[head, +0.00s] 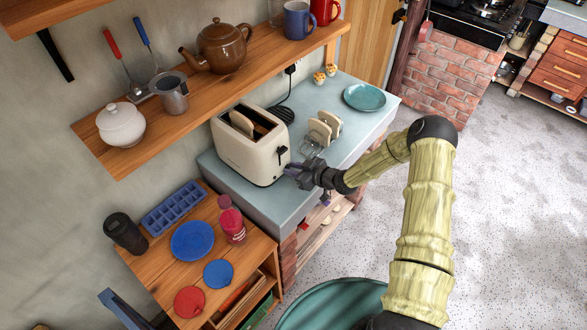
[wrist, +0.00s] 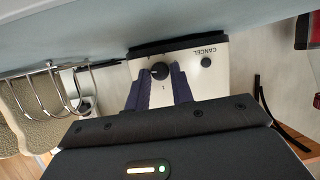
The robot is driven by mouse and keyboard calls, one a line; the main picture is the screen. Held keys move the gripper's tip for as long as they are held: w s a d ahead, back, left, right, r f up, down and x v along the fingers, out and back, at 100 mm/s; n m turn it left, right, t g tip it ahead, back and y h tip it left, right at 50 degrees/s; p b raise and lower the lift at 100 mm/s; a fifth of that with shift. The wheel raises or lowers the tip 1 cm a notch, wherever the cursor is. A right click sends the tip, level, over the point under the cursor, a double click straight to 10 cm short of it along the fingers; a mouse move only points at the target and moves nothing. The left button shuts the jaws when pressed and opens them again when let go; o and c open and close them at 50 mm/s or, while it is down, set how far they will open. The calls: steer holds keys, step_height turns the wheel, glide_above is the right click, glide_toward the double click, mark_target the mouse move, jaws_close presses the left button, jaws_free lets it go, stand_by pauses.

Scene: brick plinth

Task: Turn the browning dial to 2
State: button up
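The cream toaster (head: 250,145) stands on the blue-grey counter with a slice of bread in one slot. Its end panel carries the round black browning dial (wrist: 160,71), which has a small light mark towards its left side in the wrist view. A "1" is printed just below the dial; other numbers are hidden or too small to read. The CANCEL button (wrist: 206,62) is right of the dial. My gripper (head: 290,170) is at that end panel. In the wrist view its dark fingers (wrist: 162,78) are apart, one on each side of the dial; I see no clear contact.
A wire toast rack (head: 312,147) with bread stands close beside my gripper, also at the left of the wrist view. A teal plate (head: 364,97) and two small shakers (head: 325,74) are farther back. A wooden shelf (head: 240,75) overhangs the counter behind the toaster.

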jaws_close()
steer(key=shift+f+n+b, duration=0.1)
steer(key=shift+n+b, duration=0.2)
steer(key=shift+b, duration=0.25)
steer(key=shift+s+a+f+n+t+h+b, duration=0.15)
steer(key=shift+n+t+h+b, duration=0.35)
steer(key=shift+b, duration=0.75)
steer(key=n+t+b, duration=0.1)
steer(key=n+b, duration=0.1)
steer(key=b, duration=0.2)
steer(key=shift+s+a+f+h+b, duration=0.1)
steer(key=shift+h+b, duration=0.2)
steer(key=shift+b, duration=0.05)
steer(key=n+t+b, duration=0.1)
steer(key=n+b, duration=0.1)
steer(key=b, duration=0.4)
steer(key=shift+s+h, duration=0.1)
steer(key=shift+h, duration=0.2)
steer(key=shift+a+r+n+t+b, duration=0.15)
steer(key=shift+n+t+b, duration=0.35)
steer(key=shift+b, duration=0.65)
steer(key=shift+r, duration=0.1)
